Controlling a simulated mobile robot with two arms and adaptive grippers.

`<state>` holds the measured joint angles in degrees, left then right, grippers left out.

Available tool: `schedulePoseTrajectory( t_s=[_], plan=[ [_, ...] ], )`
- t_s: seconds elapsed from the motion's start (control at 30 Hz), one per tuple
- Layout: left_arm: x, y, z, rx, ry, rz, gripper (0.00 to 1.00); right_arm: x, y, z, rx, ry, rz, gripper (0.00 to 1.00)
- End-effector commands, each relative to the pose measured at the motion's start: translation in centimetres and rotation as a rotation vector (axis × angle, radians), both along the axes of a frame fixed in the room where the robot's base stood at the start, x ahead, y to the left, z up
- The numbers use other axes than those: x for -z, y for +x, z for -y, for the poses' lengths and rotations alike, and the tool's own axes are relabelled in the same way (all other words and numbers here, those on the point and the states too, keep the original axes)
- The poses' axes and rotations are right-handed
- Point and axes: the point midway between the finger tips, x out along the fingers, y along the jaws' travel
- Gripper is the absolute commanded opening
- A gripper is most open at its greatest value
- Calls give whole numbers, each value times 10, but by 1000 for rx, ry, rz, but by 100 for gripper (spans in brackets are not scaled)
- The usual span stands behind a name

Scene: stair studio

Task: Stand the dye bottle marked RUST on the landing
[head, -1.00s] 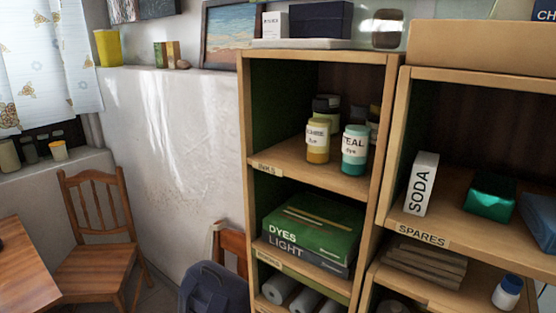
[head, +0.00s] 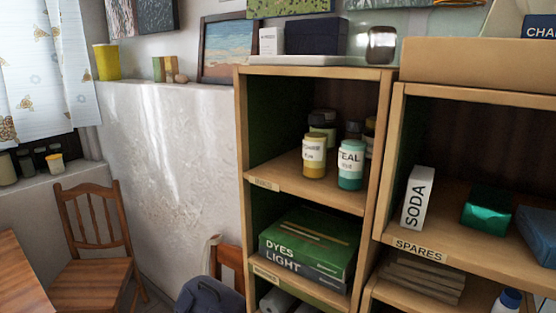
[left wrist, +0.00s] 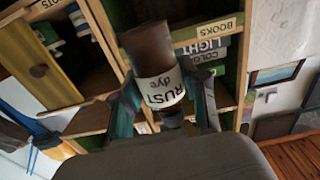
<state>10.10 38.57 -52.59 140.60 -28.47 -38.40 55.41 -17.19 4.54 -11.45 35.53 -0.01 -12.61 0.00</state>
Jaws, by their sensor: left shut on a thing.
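The dye bottle marked RUST (left wrist: 158,65) shows in the left wrist view, with a brown body and a white label reading "RUST dye". My left gripper (left wrist: 165,105) is shut on it, with a finger on each side. The bottle looks tilted in this view, and its lower part in the picture is partly hidden by the gripper. Neither gripper shows in the head view. I cannot make out the landing in these frames.
In the head view, a TEAL bottle (head: 351,165) and a yellow-based bottle (head: 314,157) stand on a shelf with darker jars behind. A SODA box (head: 417,198) stands right. A wooden chair (head: 95,240) stands left.

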Motion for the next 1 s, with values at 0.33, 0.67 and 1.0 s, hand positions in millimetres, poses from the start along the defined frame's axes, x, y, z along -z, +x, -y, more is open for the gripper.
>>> schedulePoseTrajectory(
  t_s=[0.33, 0.67, 1.0],
  plan=[
    [43, -2, -85, -354, -4, -13, 2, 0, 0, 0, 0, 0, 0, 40],
    [77, -24, -155, -597, -1, -5, 2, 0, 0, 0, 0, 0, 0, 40],
    [82, -30, -168, -635, -1, 3, 2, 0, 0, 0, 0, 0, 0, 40]
  ],
)
